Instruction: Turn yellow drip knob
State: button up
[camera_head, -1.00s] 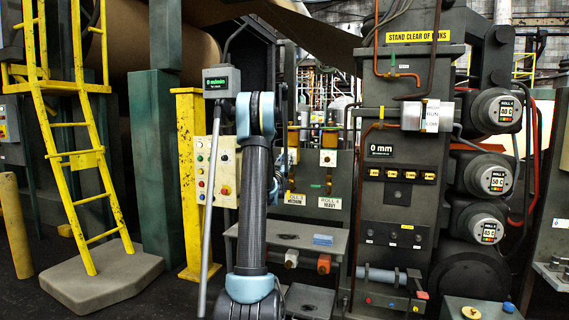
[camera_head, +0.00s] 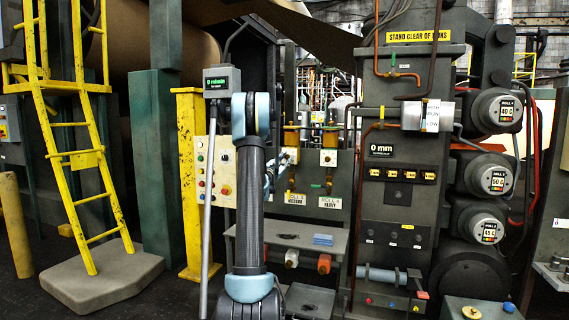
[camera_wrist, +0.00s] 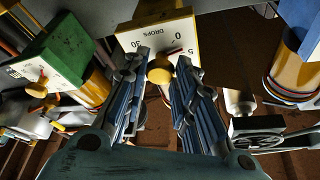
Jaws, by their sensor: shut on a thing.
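The yellow knob (camera_wrist: 160,70) sits on the front of a white dial plate (camera_wrist: 160,38) marked DROPS, with 0 and 5 visible on its scale. A small red mark shows on the plate beside the knob. My gripper (camera_wrist: 163,82) is shut on the knob, with one blue-grey finger on each side of it. In the head view my gripper (camera_head: 288,157) is small, at the left of two amber drip oilers (camera_head: 291,137), and hides most of that dial plate.
In the wrist view a green-topped oiler (camera_wrist: 68,48) with its own yellow knob stands close on the left. A blue-topped amber oiler (camera_wrist: 296,50) is on the right. In the head view a grey shelf (camera_head: 275,236) with a blue block lies below.

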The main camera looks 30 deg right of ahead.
jog(key=m+g, duration=0.1)
jog(key=m, duration=0.2)
jog(key=m+g, duration=0.2)
jog(key=m, duration=0.2)
jog(key=shift+w+a+r, duration=0.1)
jog(key=shift+a+r, duration=0.05)
jog(key=m+g, duration=0.1)
jog(key=m, duration=0.2)
jog(key=m+g+y, duration=0.1)
jog(key=m, duration=0.2)
jog(key=shift+r+m, duration=0.1)
jog(key=shift+m, duration=0.2)
jog(key=o, duration=1)
jog(key=shift+o, duration=0.2)
jog(key=shift+a, duration=0.2)
jog(key=v, duration=1.1)
jog(key=shift+a, duration=0.25)
